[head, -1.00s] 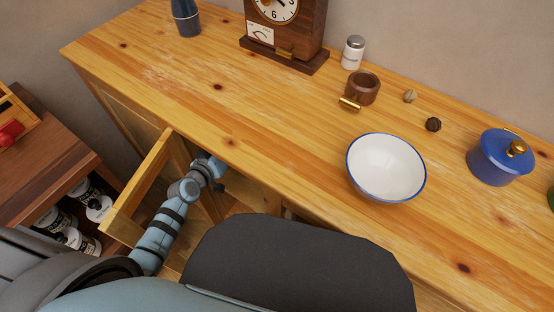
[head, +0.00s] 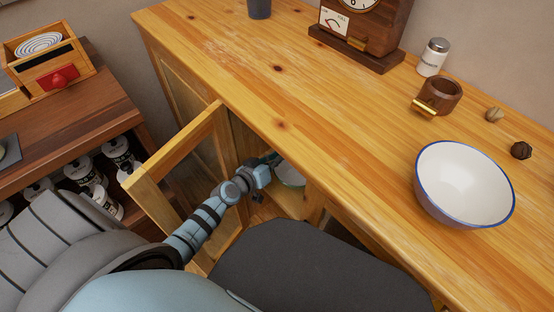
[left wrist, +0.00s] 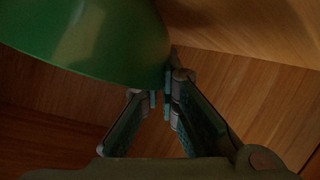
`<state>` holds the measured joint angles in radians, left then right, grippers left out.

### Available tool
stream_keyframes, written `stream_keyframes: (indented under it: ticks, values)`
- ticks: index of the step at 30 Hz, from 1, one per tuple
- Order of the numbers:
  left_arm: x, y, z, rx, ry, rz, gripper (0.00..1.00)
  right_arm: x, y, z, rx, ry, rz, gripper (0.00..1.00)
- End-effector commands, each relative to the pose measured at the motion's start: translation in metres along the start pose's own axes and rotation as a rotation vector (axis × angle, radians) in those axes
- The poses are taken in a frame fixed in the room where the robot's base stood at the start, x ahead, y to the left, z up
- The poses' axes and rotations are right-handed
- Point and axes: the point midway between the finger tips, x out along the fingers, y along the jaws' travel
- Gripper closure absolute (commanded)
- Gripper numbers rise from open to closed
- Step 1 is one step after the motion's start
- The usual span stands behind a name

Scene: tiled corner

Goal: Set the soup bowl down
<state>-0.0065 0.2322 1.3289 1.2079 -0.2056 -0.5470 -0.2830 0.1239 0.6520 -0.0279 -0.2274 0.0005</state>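A green bowl, likely the soup bowl (left wrist: 100,45), fills the upper left of the left wrist view. In the head view a pale green-white part of it shows (head: 291,174) inside the open cupboard under the counter. My left gripper (head: 272,160) reaches into the cupboard beside it. In the left wrist view the fingertips (left wrist: 161,100) are close together at the bowl's edge, and they appear shut on its rim. The picture is dark there, and whether the bowl touches the cupboard floor cannot be told. My right gripper is not in view.
The cupboard door (head: 180,155) stands open left of my arm. A side shelf unit (head: 70,115) holds jars.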

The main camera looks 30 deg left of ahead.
Motion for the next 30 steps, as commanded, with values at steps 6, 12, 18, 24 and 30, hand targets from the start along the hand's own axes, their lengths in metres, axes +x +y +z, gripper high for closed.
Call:
stream_keyframes:
  ticks: [6,12,18,24,30]
  values:
    - [0.000,0.000,0.000,0.000,0.000,0.000,0.75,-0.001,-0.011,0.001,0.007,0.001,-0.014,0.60]
    - [0.000,0.000,0.000,0.000,0.000,0.000,0.75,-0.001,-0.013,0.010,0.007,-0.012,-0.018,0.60]
    - [-0.009,0.002,-0.004,0.001,-0.001,-0.001,0.75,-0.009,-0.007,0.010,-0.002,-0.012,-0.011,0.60]
    - [-0.056,0.002,-0.005,0.002,-0.003,-0.001,0.75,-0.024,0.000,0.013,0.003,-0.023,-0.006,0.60]
    - [-0.103,0.002,-0.004,0.001,-0.003,0.001,0.75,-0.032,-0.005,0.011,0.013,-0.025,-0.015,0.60]
